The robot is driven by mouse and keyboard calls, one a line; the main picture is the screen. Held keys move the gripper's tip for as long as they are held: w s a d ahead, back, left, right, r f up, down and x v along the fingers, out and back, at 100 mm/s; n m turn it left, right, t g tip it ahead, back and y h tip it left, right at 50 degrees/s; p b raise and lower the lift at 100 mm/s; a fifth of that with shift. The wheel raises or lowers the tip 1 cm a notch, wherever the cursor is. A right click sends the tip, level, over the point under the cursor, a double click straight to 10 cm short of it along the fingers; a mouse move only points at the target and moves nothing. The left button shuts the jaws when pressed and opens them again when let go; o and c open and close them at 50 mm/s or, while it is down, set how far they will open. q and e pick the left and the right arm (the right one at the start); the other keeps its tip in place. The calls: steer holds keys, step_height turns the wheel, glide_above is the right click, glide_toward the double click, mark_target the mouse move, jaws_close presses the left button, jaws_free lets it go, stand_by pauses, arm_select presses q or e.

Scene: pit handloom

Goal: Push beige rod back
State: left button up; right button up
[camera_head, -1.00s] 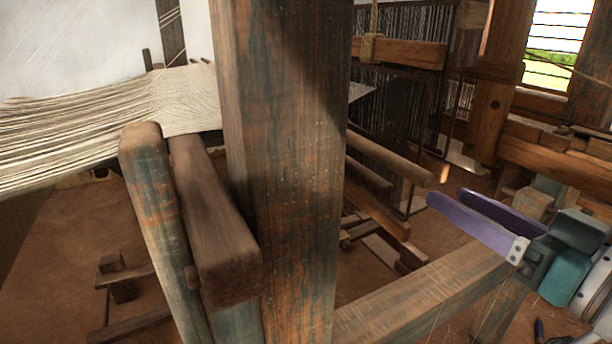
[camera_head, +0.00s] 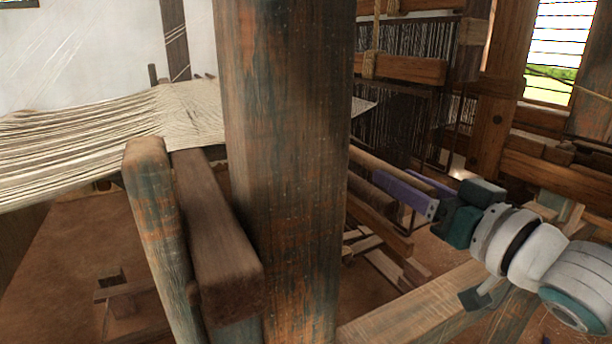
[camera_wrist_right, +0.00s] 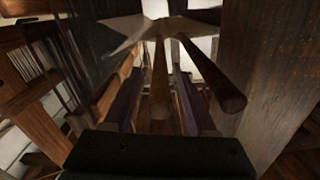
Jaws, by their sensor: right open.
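The beige rod (camera_head: 382,166) comes out from behind the big post in the head view and points right. A darker brown rod (camera_head: 362,189) lies just below it. My right gripper (camera_head: 390,182) is open, its near purple finger in front of the rods. In the right wrist view a rod (camera_wrist_right: 160,82), apparently the beige one, runs between the two purple fingers, with its end near the palm. I cannot tell whether it touches them. Another rod (camera_wrist_right: 225,92) is outside the right finger. My left gripper is not in view.
The thick upright post (camera_head: 285,170) hides the rods' far part. A horizontal beam (camera_head: 420,305) passes below my right arm. White warp threads (camera_head: 90,145) stretch at left. Dark heddles (camera_head: 405,115) hang behind the rods, close to the gripper.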

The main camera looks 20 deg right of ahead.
jaws_close()
stand_by(0.3)
stand_by(1.1)
